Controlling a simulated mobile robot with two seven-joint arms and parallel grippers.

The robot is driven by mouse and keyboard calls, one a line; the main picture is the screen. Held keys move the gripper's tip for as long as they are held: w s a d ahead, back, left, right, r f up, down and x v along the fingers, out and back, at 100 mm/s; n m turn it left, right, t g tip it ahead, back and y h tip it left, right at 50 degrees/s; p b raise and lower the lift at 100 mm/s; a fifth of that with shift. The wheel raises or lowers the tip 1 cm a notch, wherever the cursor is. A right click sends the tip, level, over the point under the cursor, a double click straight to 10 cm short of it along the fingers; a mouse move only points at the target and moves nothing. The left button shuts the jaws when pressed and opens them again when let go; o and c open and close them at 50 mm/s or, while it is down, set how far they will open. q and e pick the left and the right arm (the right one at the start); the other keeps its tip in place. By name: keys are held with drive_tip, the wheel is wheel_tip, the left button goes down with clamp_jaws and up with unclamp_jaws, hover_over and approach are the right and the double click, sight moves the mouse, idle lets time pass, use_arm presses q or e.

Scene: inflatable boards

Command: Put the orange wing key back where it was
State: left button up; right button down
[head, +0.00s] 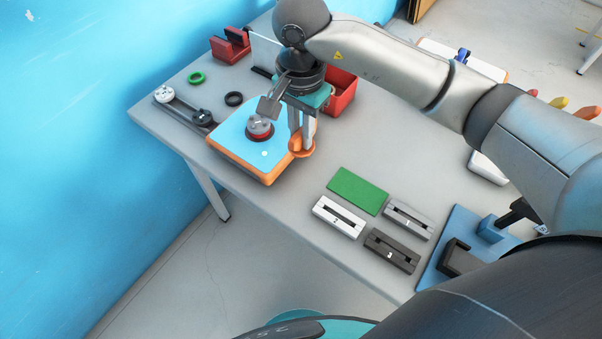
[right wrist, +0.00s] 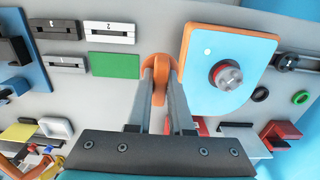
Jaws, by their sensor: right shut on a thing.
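The orange wing key (head: 303,150) is between the fingertips of my right gripper (head: 301,138), which is shut on it. It hangs at the near right edge of the blue board with an orange rim (head: 235,136). I cannot tell whether it touches the board or table. In the right wrist view, the key (right wrist: 158,66) shows upright between the fingertips (right wrist: 160,75), left of the board (right wrist: 205,95). A red and grey valve (head: 260,128) sits on the board. My left gripper is not in view.
A green pad (head: 357,191) and numbered slotted blocks (head: 338,216) lie to the right on the grey table. A red bin (head: 341,92) stands behind my gripper. Black (head: 234,99) and green (head: 196,78) rings lie at left. Several coloured handles (head: 558,102) show at far right.

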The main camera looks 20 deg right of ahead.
wheel_tip(320, 180, down, 10)
drive_tip(key=shift+r, duration=0.1)
drive_tip(key=shift+f+b, duration=0.4)
drive_tip(key=shift+f, duration=1.65)
drive_tip(key=shift+f, duration=0.1)
drive_tip(key=c, duration=1.3)
unclamp_jaws()
drive_tip(key=shift+f, duration=0.15)
drive_tip(key=o, duration=0.5)
drive_tip(key=shift+r, duration=0.2)
drive_tip(key=shift+r, duration=0.35)
wheel_tip(320, 180, up, 11)
drive_tip(key=shift+r, duration=0.2)
